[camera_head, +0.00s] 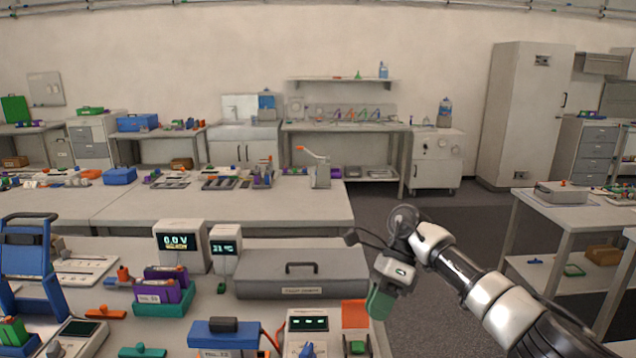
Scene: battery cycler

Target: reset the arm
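My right arm comes in from the lower right, and its gripper (381,303) hangs over the aisle just right of the front bench. A dull green piece shows at its lower end. I cannot tell whether that is the fingers or something between them, nor whether the gripper is open or shut. The gripper looks apart from the grey lidded case (300,274) on the bench to its left. My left arm and gripper are not in view.
The front bench holds a 0.0V display unit (182,246), a smaller display (225,246), a purple-and-green battery holder (163,292), a blue device (223,335) and a tester (308,325). A side table (540,215) stands right. The dark floor (440,215) between is clear.

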